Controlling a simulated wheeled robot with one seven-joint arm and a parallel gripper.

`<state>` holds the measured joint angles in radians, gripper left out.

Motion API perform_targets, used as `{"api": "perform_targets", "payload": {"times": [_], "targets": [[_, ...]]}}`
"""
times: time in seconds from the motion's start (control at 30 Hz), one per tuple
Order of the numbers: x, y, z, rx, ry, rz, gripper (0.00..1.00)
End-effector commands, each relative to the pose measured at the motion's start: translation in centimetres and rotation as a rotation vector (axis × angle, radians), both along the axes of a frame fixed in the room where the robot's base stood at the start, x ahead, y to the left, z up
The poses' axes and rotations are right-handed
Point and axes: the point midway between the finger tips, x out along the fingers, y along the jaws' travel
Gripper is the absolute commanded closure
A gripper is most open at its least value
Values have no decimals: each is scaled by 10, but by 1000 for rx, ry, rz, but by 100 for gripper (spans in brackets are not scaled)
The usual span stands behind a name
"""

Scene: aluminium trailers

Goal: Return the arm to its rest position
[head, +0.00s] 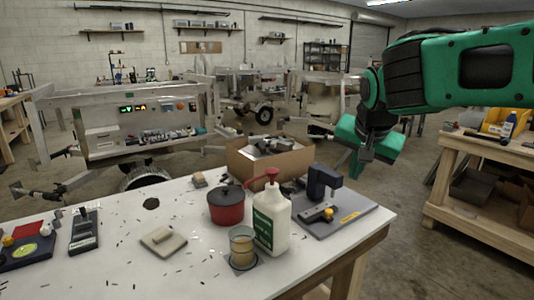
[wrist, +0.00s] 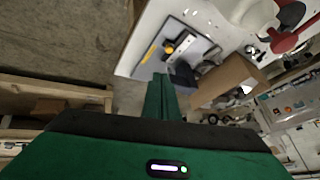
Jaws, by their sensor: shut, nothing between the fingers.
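My green arm reaches in from the right in the head view. My gripper (head: 361,158) hangs off the right end of the white table (head: 120,210), above the floor and right of the cardboard box. In the wrist view the fingers of my gripper (wrist: 163,82) are together, with nothing between them. They point toward the table's corner, where a grey plate (wrist: 160,50) with a black device lies. My gripper appears apart from the table and everything on it.
The table holds a white pump bottle (head: 270,218), a red pot (head: 227,206), a glass (head: 242,247) and a black device on a grey plate (head: 365,209). A cardboard box (head: 262,170) stands behind. A wooden bench (head: 470,225) is at right, with open floor between.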

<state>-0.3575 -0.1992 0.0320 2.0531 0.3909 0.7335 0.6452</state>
Motion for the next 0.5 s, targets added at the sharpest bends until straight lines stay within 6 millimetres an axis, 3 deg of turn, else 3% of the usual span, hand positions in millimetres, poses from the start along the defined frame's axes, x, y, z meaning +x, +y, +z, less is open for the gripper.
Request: {"api": "perform_targets", "payload": {"times": [0.03,0.2,0.4,0.5], "targets": [[-15,-30,-11,-19,39,-16,100],[-78,-112,-53,-60,195,-31,100],[-178,-178,-103,-38,384,-25,100],[-229,-192,-126,0,463,-9,100]]}}
